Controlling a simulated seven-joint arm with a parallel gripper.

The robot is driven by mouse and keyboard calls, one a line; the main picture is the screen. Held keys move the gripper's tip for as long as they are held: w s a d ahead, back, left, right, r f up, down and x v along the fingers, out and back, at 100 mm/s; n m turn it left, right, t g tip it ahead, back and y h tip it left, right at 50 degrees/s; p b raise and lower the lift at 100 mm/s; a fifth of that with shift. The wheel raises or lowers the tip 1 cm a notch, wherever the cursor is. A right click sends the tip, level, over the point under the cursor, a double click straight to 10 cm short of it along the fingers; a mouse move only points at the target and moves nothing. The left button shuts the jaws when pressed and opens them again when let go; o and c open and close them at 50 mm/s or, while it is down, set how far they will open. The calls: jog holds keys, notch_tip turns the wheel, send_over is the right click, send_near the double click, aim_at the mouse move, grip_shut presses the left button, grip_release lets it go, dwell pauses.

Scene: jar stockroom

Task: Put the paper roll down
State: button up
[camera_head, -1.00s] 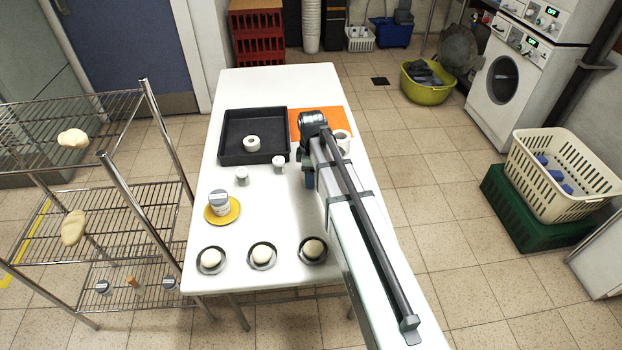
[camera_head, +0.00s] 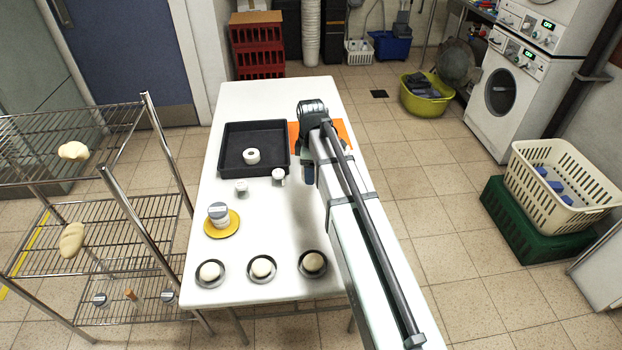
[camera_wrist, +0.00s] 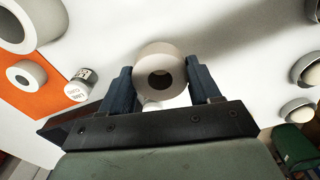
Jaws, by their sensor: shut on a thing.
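A white paper roll (camera_wrist: 160,75) is between the two blue fingers of my gripper (camera_wrist: 160,88) in the wrist view, its round end with a dark hole facing the camera. My gripper is shut on it. In the head view, one blue finger of my gripper (camera_head: 308,174) shows over the white table (camera_head: 270,225), in front of the orange mat (camera_head: 343,127). The held roll is hidden there behind my arm. I cannot tell whether it touches the table.
A lidded jar (camera_head: 218,214) is on a yellow saucer (camera_head: 234,228). Several dark bowls (camera_head: 211,284) with pale balls line the front edge. The table's middle is clear.

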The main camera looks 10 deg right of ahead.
jog(key=shift+r, duration=0.85)
jog(key=shift+a+r, duration=0.2)
jog(key=shift+a, duration=0.1)
jog(key=w+a, duration=0.3)
jog(key=a, duration=0.1)
jog(key=m, duration=0.1)
send_over(261, 144)
jog(key=shift+m, duration=0.9)
notch_tip(261, 144, down, 9)
jog(key=shift+a+f, duration=0.1)
jog(key=shift+f, duration=0.1)
jog(key=o, duration=1.1)
jog(key=shift+c, duration=0.2)
